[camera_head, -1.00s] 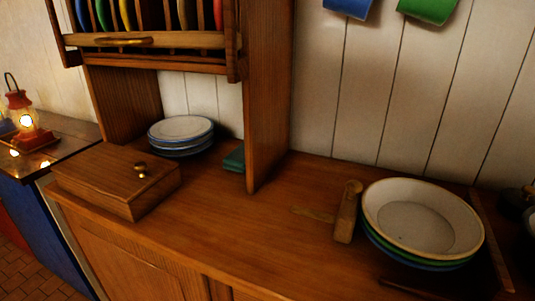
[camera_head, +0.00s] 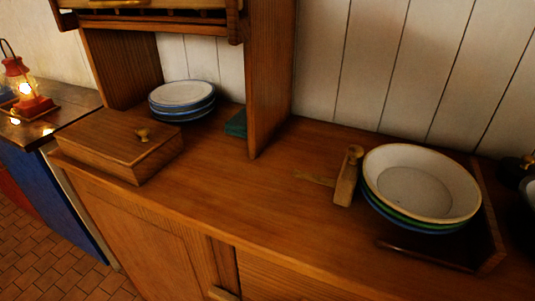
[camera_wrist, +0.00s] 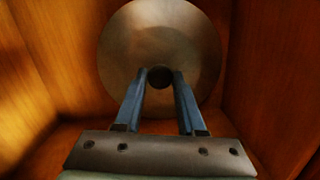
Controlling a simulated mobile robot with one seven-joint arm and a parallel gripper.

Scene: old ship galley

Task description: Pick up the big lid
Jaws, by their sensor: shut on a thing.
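In the wrist view, a round, dull metal lid (camera_wrist: 185,42) with a dark round knob (camera_wrist: 160,77) fills the upper middle. My gripper (camera_wrist: 158,78) has its two blue-grey fingers closed in on the knob, one on each side. The knob is held between the fingertips. The lid is among wooden walls, and I cannot tell whether it touches any of them. Neither the lid nor my gripper shows in the head view.
The wooden counter (camera_head: 260,205) holds a wooden box (camera_head: 118,145), stacked plates (camera_head: 183,97), a wooden tool (camera_head: 347,178) and stacked bowls (camera_head: 420,185). A red lantern (camera_head: 25,85) stands at the far left. In the wrist view, wooden panels (camera_wrist: 270,70) surround the lid closely.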

